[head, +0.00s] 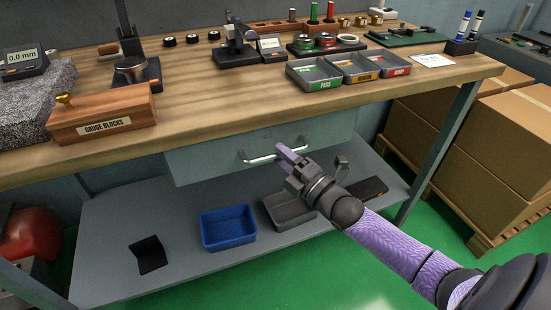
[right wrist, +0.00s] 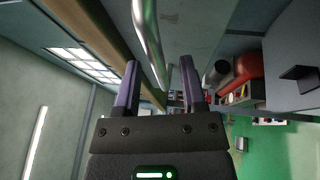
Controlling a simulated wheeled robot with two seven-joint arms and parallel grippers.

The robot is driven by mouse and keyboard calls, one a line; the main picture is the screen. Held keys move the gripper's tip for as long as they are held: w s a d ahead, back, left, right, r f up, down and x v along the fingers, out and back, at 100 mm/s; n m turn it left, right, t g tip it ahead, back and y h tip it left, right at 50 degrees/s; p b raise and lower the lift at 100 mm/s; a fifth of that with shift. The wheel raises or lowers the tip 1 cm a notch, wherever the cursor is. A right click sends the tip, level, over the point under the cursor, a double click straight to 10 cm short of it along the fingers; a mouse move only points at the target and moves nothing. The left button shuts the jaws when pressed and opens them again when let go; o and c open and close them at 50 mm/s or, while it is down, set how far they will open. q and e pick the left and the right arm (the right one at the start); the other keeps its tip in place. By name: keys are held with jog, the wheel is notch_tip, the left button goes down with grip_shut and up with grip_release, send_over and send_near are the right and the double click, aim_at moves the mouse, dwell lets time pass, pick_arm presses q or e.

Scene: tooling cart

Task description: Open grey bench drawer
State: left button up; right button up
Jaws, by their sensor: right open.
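The grey bench drawer (head: 215,152) hangs under the wooden bench top and looks shut or nearly so. Its silver bar handle (head: 260,158) is on the front face. My right gripper (head: 283,150) is at the right end of the handle, with its purple fingers pointing toward it. In the right wrist view the handle (right wrist: 150,45) runs down between the two open fingers (right wrist: 160,80), and the drawer front (right wrist: 195,35) fills the top. The fingers are apart and not closed on the bar. My left gripper is out of view.
On the bench top (head: 200,110) stand a gauge block box (head: 105,118) and several trays, including a green-labelled one (head: 314,75). The lower shelf (head: 110,215) holds a blue bin (head: 228,228) and a grey bin (head: 288,210). Cardboard boxes (head: 435,140) stand at right. Green floor is open in front.

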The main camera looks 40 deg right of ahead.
jog(key=shift+w+a+r, duration=0.1)
jog(key=shift+w+r, duration=0.05)
jog(key=shift+w, duration=0.55)
grip_shut()
dwell(0.5)
dwell(0.3)
